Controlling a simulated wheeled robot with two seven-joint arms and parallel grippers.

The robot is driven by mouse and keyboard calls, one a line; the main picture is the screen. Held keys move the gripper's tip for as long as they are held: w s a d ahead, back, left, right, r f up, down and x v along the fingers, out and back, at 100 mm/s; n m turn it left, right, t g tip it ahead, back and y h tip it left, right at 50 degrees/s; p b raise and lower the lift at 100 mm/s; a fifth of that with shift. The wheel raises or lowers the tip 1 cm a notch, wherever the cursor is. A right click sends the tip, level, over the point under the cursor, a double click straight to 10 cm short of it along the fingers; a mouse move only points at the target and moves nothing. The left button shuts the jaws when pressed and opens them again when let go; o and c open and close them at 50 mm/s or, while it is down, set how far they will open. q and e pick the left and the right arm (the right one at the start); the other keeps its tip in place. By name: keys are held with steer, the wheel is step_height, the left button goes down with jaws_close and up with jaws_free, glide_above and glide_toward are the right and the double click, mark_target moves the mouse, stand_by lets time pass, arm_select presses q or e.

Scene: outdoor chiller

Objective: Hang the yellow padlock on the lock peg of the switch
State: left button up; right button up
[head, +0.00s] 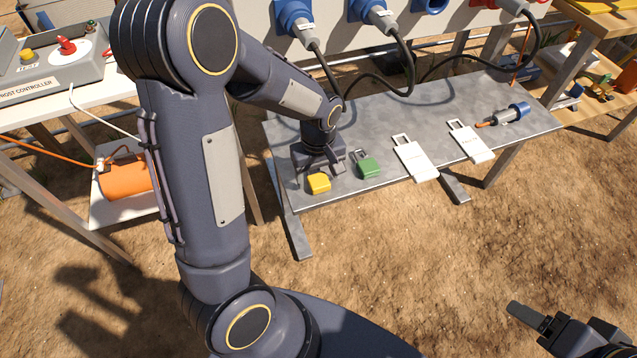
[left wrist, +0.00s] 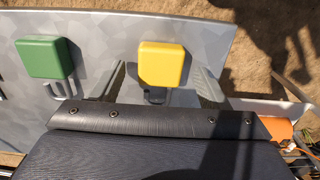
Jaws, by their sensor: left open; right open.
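The yellow padlock (head: 318,183) lies near the front left edge of the grey metal table. My left gripper (head: 320,170) is open and low over the table there. In the left wrist view the yellow padlock body (left wrist: 162,64) shows between the two spread fingers, its shackle toward the palm and partly hidden. I see no grip on it. The switch (head: 66,46), a red knob on a white round plate, sits on the grey frost controller box at upper left. I cannot make out its lock peg. My right gripper (head: 555,322) is open at lower right, over the ground, far from the table.
A green padlock (head: 368,168) lies just right of the yellow one. Two white tags (head: 415,160) and a blue-ended plug (head: 510,114) lie further right on the table (head: 285,135). Sockets with cables hang behind. An orange cylinder (head: 125,178) sits on a low shelf at left.

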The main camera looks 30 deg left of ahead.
mark_target(319, 180)
arm_select(q)
steer(key=shift+f, duration=0.15)
steer(key=c, duration=1.1)
steer(key=shift+r, duration=0.7)
steer(key=r, duration=0.1)
steer(key=r+p, duration=0.1)
steer(key=shift+s+d+r, duration=0.15)
steer(key=shift+d+r, duration=0.05)
steer(key=shift+r, duration=0.2)
steer(key=s+d+r+p, duration=0.1)
steer(key=s+d+r, duration=0.1)
steer(key=s+r, duration=0.1)
steer(key=s+d+r+p, duration=0.1)
steer(key=s+d+r, duration=0.2)
steer(key=s, duration=0.1)
steer(key=s+d+r+p, duration=0.1)
steer(key=s+d+r, duration=0.1)
steer(key=s, duration=0.2)
steer(key=shift+s+d+r+p, duration=0.15)
steer(key=shift+d+r+p, duration=0.15)
steer(key=shift+r+p, duration=0.1)
